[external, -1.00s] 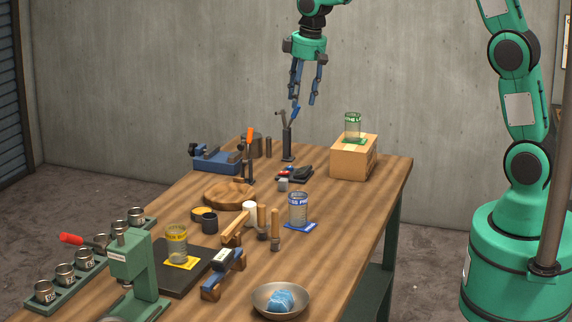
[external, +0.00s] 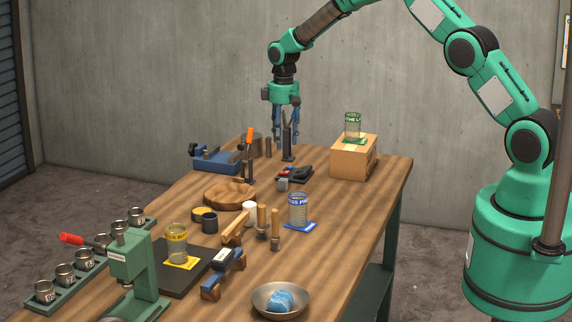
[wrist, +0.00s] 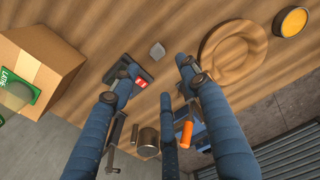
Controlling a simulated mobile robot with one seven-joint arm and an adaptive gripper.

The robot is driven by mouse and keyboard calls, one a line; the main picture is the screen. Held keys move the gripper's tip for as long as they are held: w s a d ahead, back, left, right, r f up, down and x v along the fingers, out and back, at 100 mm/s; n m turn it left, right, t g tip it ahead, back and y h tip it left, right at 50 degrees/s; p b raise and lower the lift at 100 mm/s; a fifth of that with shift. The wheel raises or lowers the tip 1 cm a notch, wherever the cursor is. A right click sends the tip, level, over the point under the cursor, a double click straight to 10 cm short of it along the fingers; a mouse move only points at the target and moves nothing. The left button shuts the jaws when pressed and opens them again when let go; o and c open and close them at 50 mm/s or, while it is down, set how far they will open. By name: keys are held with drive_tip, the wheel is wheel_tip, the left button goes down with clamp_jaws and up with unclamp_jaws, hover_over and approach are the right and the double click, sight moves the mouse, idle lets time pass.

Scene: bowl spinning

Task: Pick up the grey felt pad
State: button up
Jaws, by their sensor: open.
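A small light-grey block, which looks like the grey felt pad (external: 282,184), lies on the wooden table beside a black and red tool. It also shows in the wrist view as a small grey patch (wrist: 157,50), fully visible on bare wood. My gripper (external: 286,140) points down over the far part of the table, behind and above the pad. In the wrist view my gripper (wrist: 155,76) has its blue fingers spread apart with nothing between them. The pad lies ahead of the fingertips, not touching them.
The black and red tool (wrist: 130,82) is close beside the pad. A dark upright stand (external: 288,143) is near my fingers. A cardboard box (external: 352,160) carries a green-labelled jar (external: 353,127). A round wooden board (external: 229,196) and blue vise (external: 216,160) are to the left.

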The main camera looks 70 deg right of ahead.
drive_tip(key=shift+w+d+f, duration=0.15)
drive_tip(key=shift+d+f, duration=0.45)
drive_tip(key=shift+f, duration=0.35)
drive_tip(key=shift+f, duration=0.15)
hover_over(284, 179)
drive_tip(key=shift+a+f+p, duration=0.1)
drive_tip(key=shift+f+p, duration=0.2)
drive_tip(key=shift+f, duration=3.85)
drive_tip(key=shift+f+p, duration=0.3)
drive_tip(key=shift+f, duration=2.35)
drive_tip(key=c, duration=1)
